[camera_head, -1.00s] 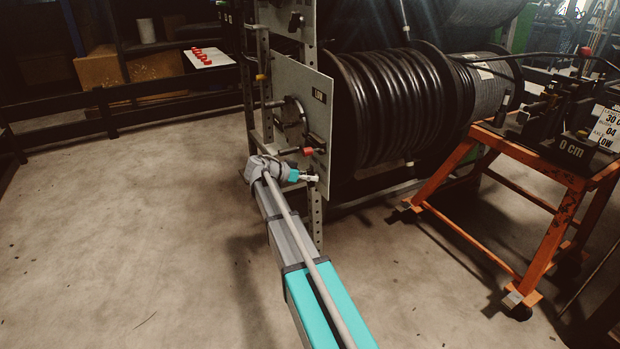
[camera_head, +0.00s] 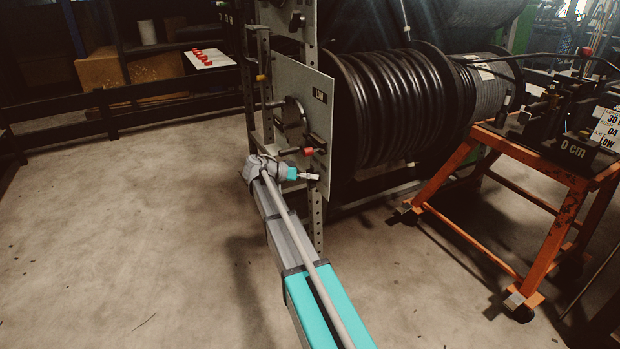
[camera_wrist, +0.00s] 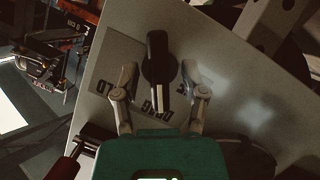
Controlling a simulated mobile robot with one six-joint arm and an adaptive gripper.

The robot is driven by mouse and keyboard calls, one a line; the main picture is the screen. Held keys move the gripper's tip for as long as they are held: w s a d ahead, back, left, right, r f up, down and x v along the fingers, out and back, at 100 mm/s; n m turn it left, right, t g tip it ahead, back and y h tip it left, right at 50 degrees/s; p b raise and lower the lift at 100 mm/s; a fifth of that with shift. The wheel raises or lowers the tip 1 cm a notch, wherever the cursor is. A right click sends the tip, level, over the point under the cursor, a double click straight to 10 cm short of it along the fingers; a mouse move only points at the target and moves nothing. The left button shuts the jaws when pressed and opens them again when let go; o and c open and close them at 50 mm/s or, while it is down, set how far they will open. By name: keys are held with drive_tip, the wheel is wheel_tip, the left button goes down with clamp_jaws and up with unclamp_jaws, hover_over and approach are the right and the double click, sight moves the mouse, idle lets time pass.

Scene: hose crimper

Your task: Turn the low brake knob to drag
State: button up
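The low brake knob (camera_wrist: 157,70) is a black bar knob on a pale plate in the wrist view. A pale line marks its lower end, which lies close to the printed word DRAG (camera_wrist: 158,113). HOLD (camera_wrist: 106,88) is printed to the left, and another word to the right is partly covered by a finger. My gripper (camera_wrist: 159,76) is open, with one finger on each side of the knob and gaps showing between. In the head view my gripper (camera_head: 312,177) is at the lower part of the panel marked LOW (camera_head: 319,96); I cannot make out the knob there.
A red-ended lever (camera_head: 307,151) sticks out just above my gripper, and a round dark crank disc (camera_head: 293,120) is higher on the panel. A big hose reel (camera_head: 395,105) stands behind. An orange cart (camera_head: 545,165) is at the right. The floor at the left is clear.

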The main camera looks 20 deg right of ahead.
drive_tip(key=shift+s, duration=0.1)
idle(0.4)
drive_tip(key=m+t+p, duration=0.1)
drive_tip(key=m+t, duration=0.1)
drive_tip(key=m, duration=0.1)
drive_tip(key=shift+s+r, duration=0.1)
drive_tip(key=shift+s, duration=0.05)
drive_tip(key=shift+a+r+m+t, duration=0.1)
drive_tip(key=shift+a+m+t, duration=0.05)
drive_tip(key=shift+m+t, duration=0.15)
drive_tip(key=r+p+v, duration=0.1)
drive_tip(key=p+v, duration=0.5)
drive_tip(key=v, duration=0.7)
drive_tip(key=s+a+r+n+y+p, duration=0.3)
drive_tip(key=s+n+y+p, duration=0.2)
drive_tip(key=s+n+p, duration=0.2)
drive_tip(key=s+a+r+n+y+p, duration=0.4)
drive_tip(key=s+n+y+p, duration=0.2)
drive_tip(key=s+p, duration=0.5)
drive_tip(key=s+n, duration=0.1)
drive_tip(key=s, duration=0.1)
drive_tip(key=shift+s, duration=0.3)
drive_tip(key=shift+s+a+r, duration=0.1)
drive_tip(key=shift+a+r, duration=0.05)
